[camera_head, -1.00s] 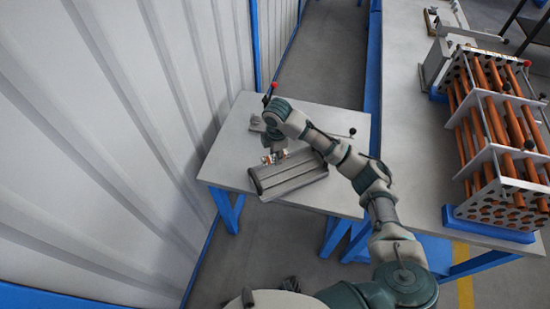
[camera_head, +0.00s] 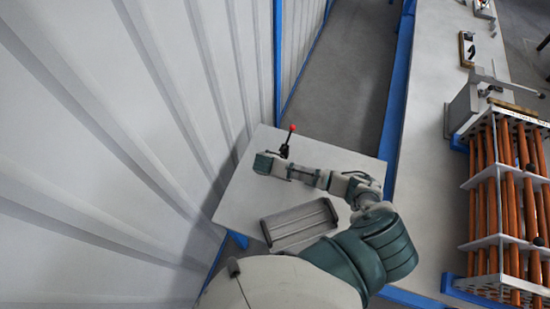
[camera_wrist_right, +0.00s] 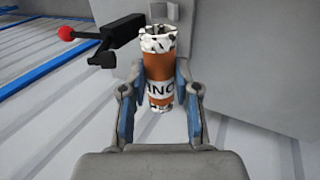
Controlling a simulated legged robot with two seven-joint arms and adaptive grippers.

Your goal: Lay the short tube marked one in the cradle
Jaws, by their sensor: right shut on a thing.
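In the right wrist view my right gripper (camera_wrist_right: 160,76) is shut on a short orange tube (camera_wrist_right: 158,68) with speckled white ends. A white band on the tube shows letters that look like "NO", partly cut off by a finger. A grey ridged tray (camera_head: 300,224) lies on the table, nearer than the wrist, and looks empty. I cannot make out a cradle for certain. My left gripper is not in view.
A black lever with a red knob (camera_head: 292,129) stands beside the wrist; it shows in the right wrist view too (camera_wrist_right: 112,40). A ribbed white wall (camera_head: 120,140) runs along the left. A long bench (camera_head: 425,150) on the right carries a rack (camera_head: 485,241) of long orange tubes.

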